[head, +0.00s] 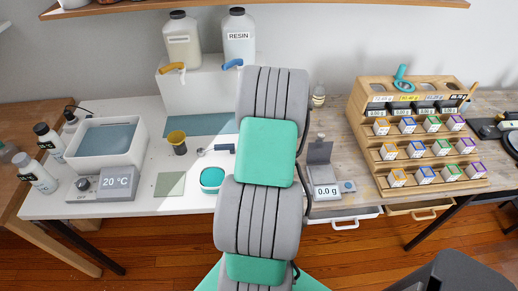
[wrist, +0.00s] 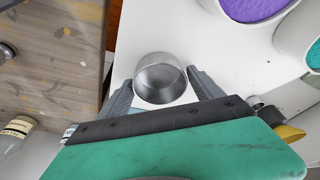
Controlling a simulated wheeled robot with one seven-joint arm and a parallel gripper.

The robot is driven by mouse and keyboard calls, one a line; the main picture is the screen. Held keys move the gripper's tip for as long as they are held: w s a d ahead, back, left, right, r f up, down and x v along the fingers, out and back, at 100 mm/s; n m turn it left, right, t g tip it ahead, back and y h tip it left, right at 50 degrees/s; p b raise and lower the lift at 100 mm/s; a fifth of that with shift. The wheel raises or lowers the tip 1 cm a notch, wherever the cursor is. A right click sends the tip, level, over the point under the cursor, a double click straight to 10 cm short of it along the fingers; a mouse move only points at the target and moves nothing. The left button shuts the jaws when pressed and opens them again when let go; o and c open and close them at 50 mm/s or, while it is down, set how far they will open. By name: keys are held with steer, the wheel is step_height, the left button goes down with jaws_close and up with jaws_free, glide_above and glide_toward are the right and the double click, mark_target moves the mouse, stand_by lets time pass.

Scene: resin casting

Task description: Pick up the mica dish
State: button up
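A small round grey metal dish (wrist: 160,80), which looks like the mica dish, is on the white table in the wrist view. Its inside is grey; I cannot tell whether powder lies in it. My gripper (wrist: 160,82) is open, with one finger on the left of the dish and one on the right. The fingertips are close to its sides; I see no clear contact. In the head view my arm hides the gripper and this dish.
A purple-filled cup (wrist: 250,8) and a teal-filled cup (wrist: 312,50) stand close by; the teal one also shows in the head view (head: 211,179). A scale (head: 328,191) and a wooden rack (head: 412,140) stand right of my arm. Resin bottles (head: 239,42) stand behind.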

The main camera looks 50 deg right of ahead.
steer(key=c, duration=1)
steer(key=shift+r, duration=0.1)
steer(key=shift+c, duration=0.2)
